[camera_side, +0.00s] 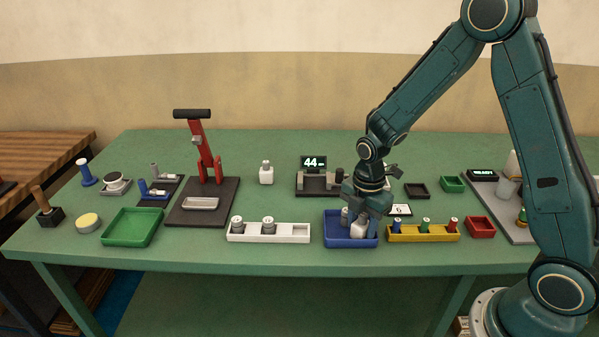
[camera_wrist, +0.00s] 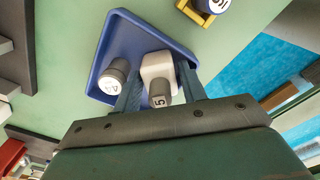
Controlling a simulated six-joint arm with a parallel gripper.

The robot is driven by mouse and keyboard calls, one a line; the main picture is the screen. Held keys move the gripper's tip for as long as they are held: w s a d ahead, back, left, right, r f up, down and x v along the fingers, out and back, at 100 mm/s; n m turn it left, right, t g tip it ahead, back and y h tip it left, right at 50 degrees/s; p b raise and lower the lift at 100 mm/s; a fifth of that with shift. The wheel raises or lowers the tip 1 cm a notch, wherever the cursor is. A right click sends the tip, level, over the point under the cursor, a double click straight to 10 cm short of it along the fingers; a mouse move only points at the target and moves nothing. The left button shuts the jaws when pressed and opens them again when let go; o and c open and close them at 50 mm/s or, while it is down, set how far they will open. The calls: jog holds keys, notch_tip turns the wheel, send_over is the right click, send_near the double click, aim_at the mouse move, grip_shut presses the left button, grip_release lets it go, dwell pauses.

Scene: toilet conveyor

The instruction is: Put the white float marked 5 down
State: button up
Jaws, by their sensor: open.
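The white float marked 5 (camera_wrist: 156,68) has a grey cap and sits in the blue tray (camera_side: 343,243), and its white body (camera_side: 359,229) also shows in the side view. The tray (camera_wrist: 122,25) fills the middle of the wrist view. My gripper (camera_wrist: 160,85) is open, with one finger on each side of the float. In the side view my gripper (camera_side: 358,213) is low over the tray. I cannot tell whether either finger touches the float. A second grey-capped float (camera_wrist: 112,76) lies in the tray beside it, outside the fingers.
A white rack (camera_side: 288,238) with grey-capped pieces stands left of the tray. A yellow rack (camera_side: 424,238) with several coloured pieces stands close on the right. A scale (camera_side: 318,186) reading 44 is behind. A green tray (camera_side: 130,240) and a red press (camera_side: 203,160) are farther left.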

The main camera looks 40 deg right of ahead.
aim_at(364, 214)
notch_tip(364, 214, up, 11)
jog(key=shift+f, duration=0.1)
jog(key=shift+r, duration=0.4)
jog(key=shift+r, duration=0.1)
dwell(0.6)
jog(key=shift+s+a+r, duration=0.1)
jog(key=shift+s+r, duration=0.1)
jog(key=shift+r, duration=0.05)
jog(key=s+a+r+m+t, duration=0.1)
jog(key=s+r+m+t, duration=0.1)
jog(key=s+r+m, duration=0.4)
jog(key=s+a+r+m+t, duration=0.2)
jog(key=s+r+m, duration=0.4)
jog(key=s+m, duration=0.6)
jog(key=shift+s+a+t, duration=0.2)
jog(key=shift+s+t, duration=0.1)
jog(key=shift+t, duration=0.5)
